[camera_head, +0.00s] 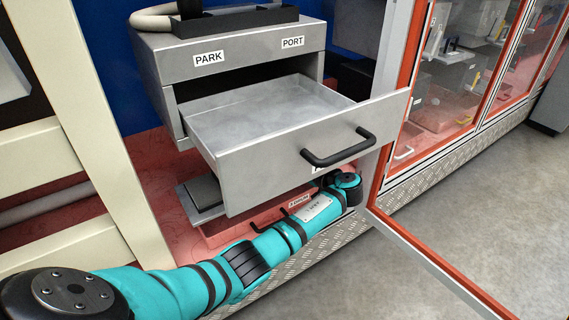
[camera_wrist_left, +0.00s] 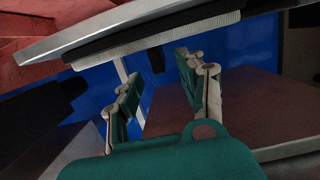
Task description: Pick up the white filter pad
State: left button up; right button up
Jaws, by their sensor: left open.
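In the left wrist view a pale, finely ribbed strip (camera_wrist_left: 160,40) runs along the upper part, against a dark layer under a grey plate edge. It may be the edge of the white filter pad, but I cannot tell for sure. My left gripper (camera_wrist_left: 158,66) is open with nothing between its fingers, which point toward the area just below this strip. In the head view my left arm (camera_head: 285,233) reaches in from the left and its end is hidden under the open drawer. No white pad shows clearly in the head view. My right gripper is in neither view.
The grey drawer (camera_head: 248,150) is pulled out of the cabinet marked PARK and PORT (camera_head: 245,50) and looks empty. A dark flat block (camera_head: 203,192) sits on a plate below. A red-framed glass door (camera_head: 440,262) stands at the right. The floor there is clear.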

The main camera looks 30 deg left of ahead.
pick_arm(q)
jog(key=b+x, duration=0.2)
jog(key=x, duration=0.3)
jog(key=shift+b, duration=0.35)
jog(key=shift+w+a+r, duration=0.1)
jog(key=shift+w+a, duration=0.05)
jog(key=shift+a, duration=0.1)
jog(key=shift+c, duration=0.2)
grip_shut()
